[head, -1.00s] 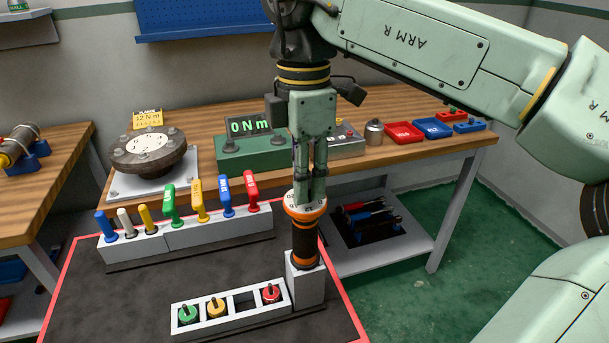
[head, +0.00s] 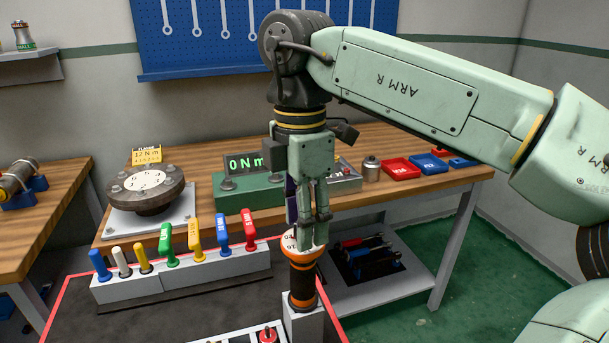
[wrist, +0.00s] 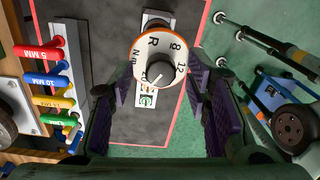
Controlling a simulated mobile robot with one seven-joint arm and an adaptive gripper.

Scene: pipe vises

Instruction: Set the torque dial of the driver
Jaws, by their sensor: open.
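The driver (head: 304,282) stands upright in a pale holder, with a black body and orange bands. Its white torque dial (head: 290,241) faces up under my gripper (head: 309,232). My gripper (wrist: 150,85) is open, with one dark purple finger pad on each side of the dial. Whether either pad touches it I cannot tell. In the head view the fingers hide part of the dial.
Several coloured-handled tools stand in a pale rack (head: 185,280) to the left. A flange (head: 147,186) with a 12 N m tag and a green box (head: 250,192) reading 0 N m sit on the wooden bench (head: 350,150). A lower shelf (head: 400,285) holds more drivers.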

